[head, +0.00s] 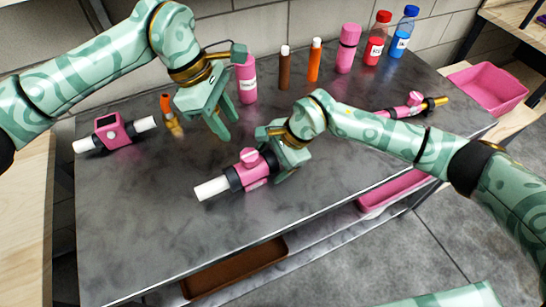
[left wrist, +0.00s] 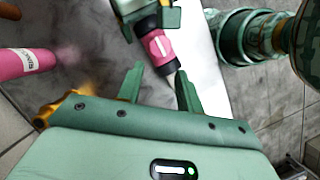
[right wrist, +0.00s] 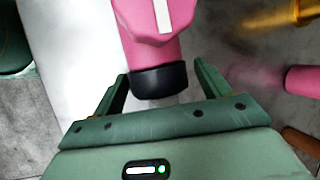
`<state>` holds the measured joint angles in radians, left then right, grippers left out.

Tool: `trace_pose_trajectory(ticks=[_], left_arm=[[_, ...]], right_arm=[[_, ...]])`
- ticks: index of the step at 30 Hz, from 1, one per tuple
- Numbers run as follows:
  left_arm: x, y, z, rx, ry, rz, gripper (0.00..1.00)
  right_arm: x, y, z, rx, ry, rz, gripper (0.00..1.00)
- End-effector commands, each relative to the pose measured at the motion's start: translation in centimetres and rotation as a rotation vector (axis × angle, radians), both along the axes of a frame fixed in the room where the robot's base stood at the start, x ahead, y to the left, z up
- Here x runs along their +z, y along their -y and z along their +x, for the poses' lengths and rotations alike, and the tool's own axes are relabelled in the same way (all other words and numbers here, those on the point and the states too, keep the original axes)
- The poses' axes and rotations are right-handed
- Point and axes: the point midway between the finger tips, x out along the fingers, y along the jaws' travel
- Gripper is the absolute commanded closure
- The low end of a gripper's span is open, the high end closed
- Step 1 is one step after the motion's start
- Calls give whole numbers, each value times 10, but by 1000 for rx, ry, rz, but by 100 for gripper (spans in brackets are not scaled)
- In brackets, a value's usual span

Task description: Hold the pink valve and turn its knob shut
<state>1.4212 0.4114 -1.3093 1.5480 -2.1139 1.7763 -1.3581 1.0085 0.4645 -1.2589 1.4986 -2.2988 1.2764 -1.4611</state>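The pink valve (head: 262,180) lies on the grey table, with black collars and a white pipe end toward the lower left. Its pink knob (head: 248,158) faces up; the knob's white bar (right wrist: 162,14) runs roughly along the pipe. My right gripper (head: 280,166) is at the valve's upper-right end. In the right wrist view its fingers (right wrist: 160,82) stand either side of a black collar (right wrist: 158,80), with apparent narrow gaps. My left gripper (head: 228,128) is open and empty above the table, up and left of the valve. The left wrist view shows the valve (left wrist: 158,46) beyond its fingers (left wrist: 160,80).
A pink device with a screen (head: 112,132) lies at left. A second pink valve with a brass end (head: 410,107) lies at right. Several bottles (head: 348,48) line the back. The table's front is clear.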

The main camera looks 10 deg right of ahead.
Motion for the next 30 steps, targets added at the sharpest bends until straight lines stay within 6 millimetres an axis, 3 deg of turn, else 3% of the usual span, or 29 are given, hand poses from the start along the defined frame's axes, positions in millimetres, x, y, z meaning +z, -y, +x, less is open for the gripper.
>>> trace_pose_trajectory(ticks=[1, 5, 6, 9, 13, 16, 23, 26, 30], left_arm=[[0, 0, 0, 0, 0, 0, 64], [0, 0, 0, 0, 0, 0, 64], [0, 0, 0, 0, 0, 0, 64], [4, -3, 3, 5, 10, 3, 39], [15, -25, 2, 30, 72, 36, 39], [18, -29, -7, 152, 84, 30, 39], [18, -16, -26, 418, 26, -29, 39], [17, -12, -24, 490, 5, -43, 39], [2, -6, -22, 517, -7, -42, 39]], right_arm=[[0, 0, 0, 0, 0, 0, 38], [0, 0, 0, 0, 0, 0, 75], [0, 0, 0, 0, 0, 0, 79], [0, 0, 0, 0, 0, 0, 79], [0, 0, 0, 0, 0, 0, 79], [0, 0, 0, 0, 0, 0, 79], [0, 0, 0, 0, 0, 0, 79], [1, 0, 0, 0, 1, 0, 79], [1, 0, 0, 0, 1, 0, 79]])
